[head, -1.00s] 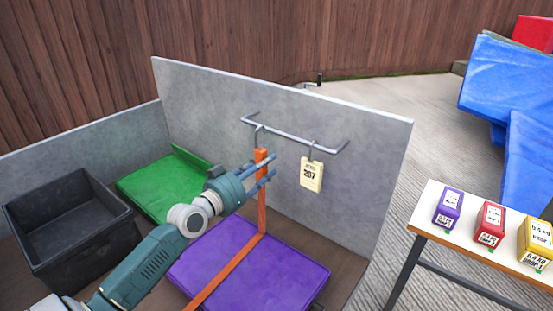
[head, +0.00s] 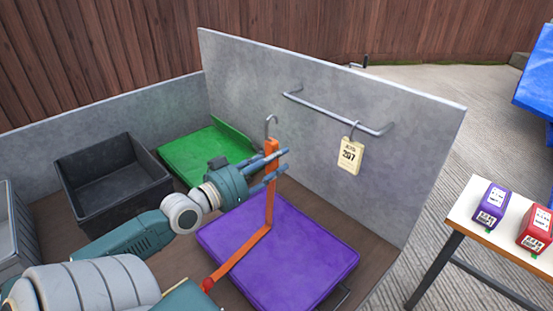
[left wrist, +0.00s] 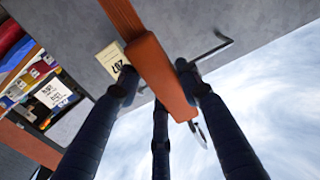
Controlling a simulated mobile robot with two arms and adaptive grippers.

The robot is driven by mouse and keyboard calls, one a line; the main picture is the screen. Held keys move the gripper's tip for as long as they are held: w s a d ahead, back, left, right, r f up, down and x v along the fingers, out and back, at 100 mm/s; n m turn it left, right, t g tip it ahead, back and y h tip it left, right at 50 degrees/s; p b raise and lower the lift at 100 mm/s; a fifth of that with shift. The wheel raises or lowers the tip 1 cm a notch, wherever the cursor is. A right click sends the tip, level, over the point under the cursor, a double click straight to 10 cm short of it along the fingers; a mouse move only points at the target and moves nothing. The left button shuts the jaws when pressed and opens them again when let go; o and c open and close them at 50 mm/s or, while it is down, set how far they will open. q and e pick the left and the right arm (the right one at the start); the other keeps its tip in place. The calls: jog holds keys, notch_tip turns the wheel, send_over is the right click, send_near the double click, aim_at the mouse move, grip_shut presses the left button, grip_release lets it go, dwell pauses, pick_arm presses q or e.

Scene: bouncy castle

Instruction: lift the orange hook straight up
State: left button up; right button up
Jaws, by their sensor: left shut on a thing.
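The orange hook is an orange strap (head: 270,200) with a bare metal hook (head: 271,125) at its top. My left gripper (head: 277,165) is shut on the orange block just below the metal hook. In the left wrist view, the dark fingers (left wrist: 157,82) close around this orange block (left wrist: 162,75), and part of the metal hook (left wrist: 200,135) shows beyond it. In the head view the metal hook appears left of the wall rail (head: 335,110) and apart from it. The strap runs down and across the purple mat towards the lower left. My right gripper is not in view.
A tag marked 207 (head: 350,155) hangs on the rail of the grey panel (head: 420,130). Below lie a purple mat (head: 310,250) and a green mat (head: 190,155). A black bin (head: 95,205) stands left. A table (head: 480,225) with small boxes is at right.

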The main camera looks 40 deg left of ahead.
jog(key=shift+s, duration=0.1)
pick_arm(q)
jog(key=shift+s, duration=0.15)
jog(key=shift+s+a+f, duration=0.1)
jog(key=shift+s+f, duration=0.05)
jog(key=shift+s, duration=0.2)
jog(key=s+b, duration=0.1)
jog(key=s, duration=0.6)
jog(key=shift+a+r, duration=0.2)
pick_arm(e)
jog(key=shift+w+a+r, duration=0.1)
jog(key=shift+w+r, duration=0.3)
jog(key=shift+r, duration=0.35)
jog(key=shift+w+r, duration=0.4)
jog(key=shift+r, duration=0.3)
